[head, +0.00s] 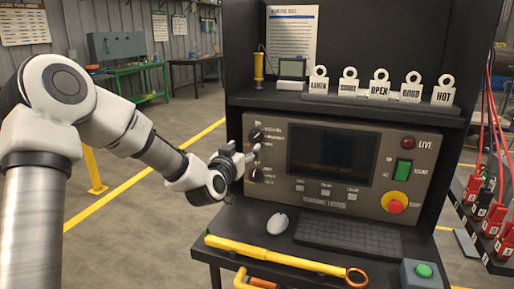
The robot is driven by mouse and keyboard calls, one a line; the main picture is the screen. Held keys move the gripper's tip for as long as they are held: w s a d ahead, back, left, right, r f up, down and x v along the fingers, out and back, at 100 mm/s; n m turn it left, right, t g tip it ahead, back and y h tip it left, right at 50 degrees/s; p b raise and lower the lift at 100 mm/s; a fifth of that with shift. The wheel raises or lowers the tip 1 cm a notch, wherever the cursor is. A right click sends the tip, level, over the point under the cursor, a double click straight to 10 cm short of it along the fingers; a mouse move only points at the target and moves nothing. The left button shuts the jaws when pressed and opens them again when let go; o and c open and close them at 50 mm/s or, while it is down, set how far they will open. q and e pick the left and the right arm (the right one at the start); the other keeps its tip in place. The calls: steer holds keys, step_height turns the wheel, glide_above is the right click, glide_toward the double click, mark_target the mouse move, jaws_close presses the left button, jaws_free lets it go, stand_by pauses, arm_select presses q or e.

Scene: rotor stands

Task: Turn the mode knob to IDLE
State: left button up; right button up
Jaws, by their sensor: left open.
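The control panel (340,195) is a grey-brown box with a dark screen, standing in a black cabinet. An upper black knob (255,135) and a lower black knob (255,175) sit on its left side, with small labels that I cannot read. I cannot tell which is the mode knob or where it points. My left gripper (243,152) is open at the panel's left edge, between the two knobs in the picture. Its fingers partly cover the panel there, and I cannot tell whether they touch anything. My right gripper is out of view.
A red emergency button (395,203) and a green switch (404,168) are on the panel's right. A keyboard (348,236), a white mouse (278,223) and a yellow torque wrench (280,257) lie in front. Tags (379,86) stand on the shelf above.

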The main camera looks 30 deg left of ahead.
mark_target(253, 139)
arm_select(q)
steer(key=p+x, duration=0.1)
steer(key=x, duration=0.7)
steer(key=shift+w+f, duration=0.1)
steer(key=shift+f, duration=0.1)
steer(key=shift+r, duration=0.1)
steer(key=c, duration=1.1)
